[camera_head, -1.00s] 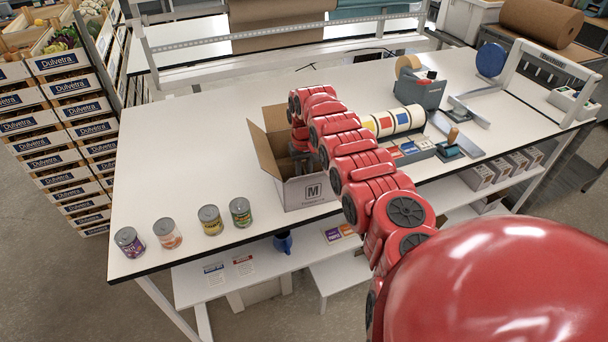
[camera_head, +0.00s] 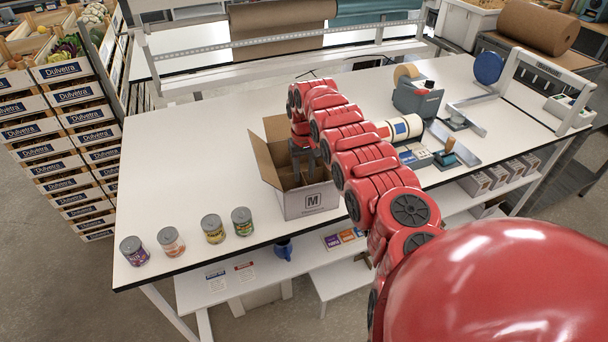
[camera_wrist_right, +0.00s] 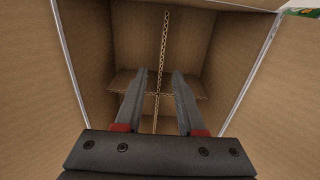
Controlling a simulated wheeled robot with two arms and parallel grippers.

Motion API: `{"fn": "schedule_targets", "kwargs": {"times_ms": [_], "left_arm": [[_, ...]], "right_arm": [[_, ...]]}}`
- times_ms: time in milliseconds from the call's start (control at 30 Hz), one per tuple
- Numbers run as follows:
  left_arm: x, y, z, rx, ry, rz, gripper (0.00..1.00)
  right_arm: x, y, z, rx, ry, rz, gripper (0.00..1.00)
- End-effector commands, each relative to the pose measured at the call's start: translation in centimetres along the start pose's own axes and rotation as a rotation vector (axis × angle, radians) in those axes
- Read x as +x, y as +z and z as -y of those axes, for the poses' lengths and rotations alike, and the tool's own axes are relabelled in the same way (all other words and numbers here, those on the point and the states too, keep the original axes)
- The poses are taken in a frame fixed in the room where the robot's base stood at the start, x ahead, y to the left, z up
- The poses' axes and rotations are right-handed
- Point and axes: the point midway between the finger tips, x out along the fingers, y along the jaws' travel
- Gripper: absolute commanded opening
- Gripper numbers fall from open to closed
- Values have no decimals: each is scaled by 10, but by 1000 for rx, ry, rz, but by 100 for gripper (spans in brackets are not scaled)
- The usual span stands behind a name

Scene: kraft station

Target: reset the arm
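My right arm reaches from the lower right over the white table to an open cardboard box (camera_head: 308,202) marked with an M. My right gripper (camera_head: 302,170) is at the box's opening, pointing down. In the right wrist view its two fingers (camera_wrist_right: 160,75) stand apart with nothing between them. Below them are the box's brown cardboard dividers (camera_wrist_right: 164,45); the compartments that show look empty. The fingertips are close to the dividers, but I cannot tell whether they touch. My left gripper is not in view.
Several cans (camera_head: 213,228) stand in a row at the table's front left. A tape dispenser (camera_head: 418,98), label rolls (camera_head: 402,128) and a blue disc (camera_head: 488,67) are at the right. Stacked crates (camera_head: 70,130) stand left of the table. The table's back left is clear.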

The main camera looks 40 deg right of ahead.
Motion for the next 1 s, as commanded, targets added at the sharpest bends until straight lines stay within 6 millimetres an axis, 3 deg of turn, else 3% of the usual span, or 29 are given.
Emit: {"fn": "schedule_targets", "kwargs": {"times_ms": [367, 1000], "left_arm": [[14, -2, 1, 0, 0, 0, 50], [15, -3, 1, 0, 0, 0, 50]], "right_arm": [[-35, 0, 0, 0, 0, 1, 39], [-85, 0, 0, 0, 0, -2, 39]]}}
